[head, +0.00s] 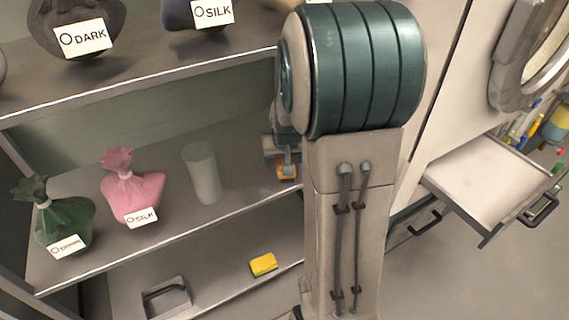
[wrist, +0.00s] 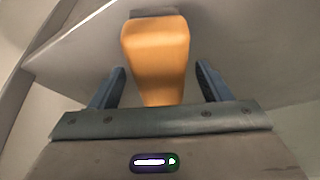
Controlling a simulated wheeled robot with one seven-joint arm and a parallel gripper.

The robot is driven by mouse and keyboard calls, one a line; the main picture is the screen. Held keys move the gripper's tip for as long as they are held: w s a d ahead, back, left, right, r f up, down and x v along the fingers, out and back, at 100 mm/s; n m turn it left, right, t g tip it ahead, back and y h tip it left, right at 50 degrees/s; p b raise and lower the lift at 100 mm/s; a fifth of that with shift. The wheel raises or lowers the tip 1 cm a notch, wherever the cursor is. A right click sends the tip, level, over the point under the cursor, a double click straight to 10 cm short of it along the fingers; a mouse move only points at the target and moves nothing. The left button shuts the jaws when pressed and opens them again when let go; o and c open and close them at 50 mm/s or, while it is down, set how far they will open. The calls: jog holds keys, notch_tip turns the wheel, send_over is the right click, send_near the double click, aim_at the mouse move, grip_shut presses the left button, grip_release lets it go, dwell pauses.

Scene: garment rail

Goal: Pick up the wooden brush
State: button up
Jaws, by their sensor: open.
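An orange-brown block, which looks like the wooden brush (wrist: 156,45), is in the wrist view, between and beyond the two blue fingers of my gripper (wrist: 160,72). The fingers are apart, with a gap on each side of it. In the head view a small orange part of the brush (head: 284,173) shows just below my gripper (head: 283,160) at the right end of the middle shelf. My arm hides most of that spot. I cannot see bristles or whether the brush touches the shelf.
A frosted cup (head: 202,173), a pink sack (head: 132,188) and a green sack (head: 62,222) stand left on the middle shelf (head: 235,150). A yellow sponge (head: 263,264) and a grey tray (head: 166,299) are below. Labelled sacks sit above. An open drawer (head: 492,185) juts out at right.

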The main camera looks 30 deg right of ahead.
jog(key=shift+f, duration=0.25)
jog(key=c, duration=1.2)
jog(key=shift+r, duration=0.15)
jog(key=r, duration=0.1)
jog(key=r+p, duration=0.1)
jog(key=r, duration=0.1)
jog(key=r+p, duration=0.1)
jog(key=r, duration=0.1)
jog(key=shift+s+d+r, duration=0.2)
jog(key=shift+s+d, duration=0.2)
jog(key=s+d+r, duration=0.2)
jog(key=s+d+r+p, duration=0.1)
jog(key=s+d+r, duration=0.1)
jog(key=s, duration=0.1)
jog(key=s+d+r+p, duration=0.1)
jog(key=s+d+r, duration=0.1)
jog(key=d, duration=0.1)
jog(key=shift+s, duration=0.4)
